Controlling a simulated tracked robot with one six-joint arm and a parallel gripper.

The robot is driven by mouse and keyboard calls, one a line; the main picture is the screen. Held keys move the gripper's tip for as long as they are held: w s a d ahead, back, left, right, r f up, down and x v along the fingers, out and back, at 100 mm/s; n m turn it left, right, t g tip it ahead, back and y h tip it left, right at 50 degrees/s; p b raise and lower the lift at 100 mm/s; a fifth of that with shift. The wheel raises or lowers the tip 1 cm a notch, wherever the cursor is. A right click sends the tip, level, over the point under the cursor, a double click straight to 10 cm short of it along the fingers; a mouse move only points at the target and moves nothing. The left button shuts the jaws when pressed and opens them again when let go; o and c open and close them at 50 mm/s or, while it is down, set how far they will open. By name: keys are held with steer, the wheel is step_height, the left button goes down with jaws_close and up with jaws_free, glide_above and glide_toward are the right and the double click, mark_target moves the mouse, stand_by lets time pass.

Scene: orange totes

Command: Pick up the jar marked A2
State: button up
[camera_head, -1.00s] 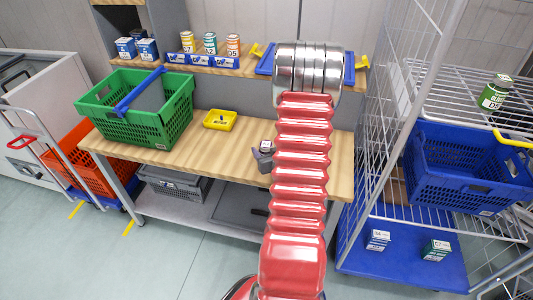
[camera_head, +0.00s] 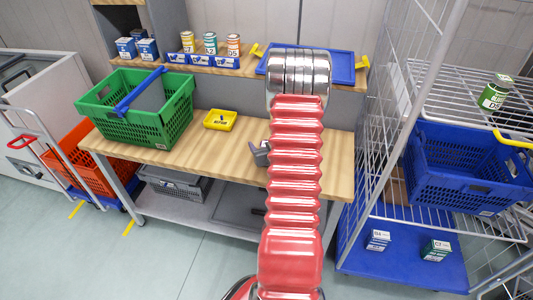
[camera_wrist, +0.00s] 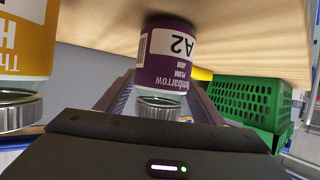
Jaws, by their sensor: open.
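A purple jar marked A2 (camera_wrist: 165,60) with a silver lid shows in the wrist view, which appears upside down. It stands upright on the wooden bench top. My gripper (camera_wrist: 163,92) is open, with one finger on each side of the jar. I cannot tell whether either finger touches it. In the head view my red arm hides the jar, and only one grey finger of my gripper (camera_head: 260,153) shows at the arm's left edge.
A yellow jar (camera_wrist: 22,45) stands close beside the A2 jar. A green basket (camera_head: 150,115) and a small yellow tray (camera_head: 220,120) are on the bench (camera_head: 205,150) to the left. Other jars (camera_head: 210,44) stand on the shelf above. A wire cage trolley (camera_head: 420,75) is at the right.

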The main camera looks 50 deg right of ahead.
steer(key=c, duration=1.5)
steer(key=shift+r, duration=0.15)
jaws_close()
step_height(320, 180, up, 10)
